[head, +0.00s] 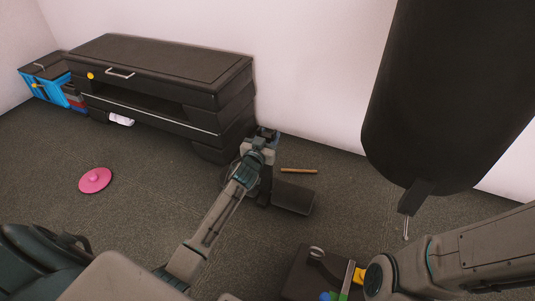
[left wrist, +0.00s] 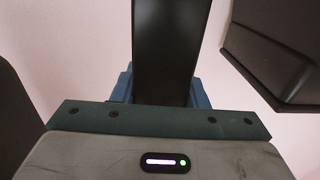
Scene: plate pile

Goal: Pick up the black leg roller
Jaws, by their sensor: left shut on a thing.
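The black leg roller (head: 293,197) is a dark padded cylinder low over the grey floor, right of the cabinet's near end. My left gripper (head: 266,134) reaches out to it from the lower left, and my arm hides part of it. In the left wrist view, the blue fingers (left wrist: 160,88) are shut on a black bar-like part (left wrist: 170,50) that stands between them. I take this bar to be part of the roller.
A long dark cabinet (head: 160,65) stands along the back wall, with a blue crate (head: 45,88) at its left. A pink disc (head: 95,180) and a tan stick (head: 299,170) lie on the floor. A large black cylinder (head: 445,95) fills the upper right. The left floor is mostly clear.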

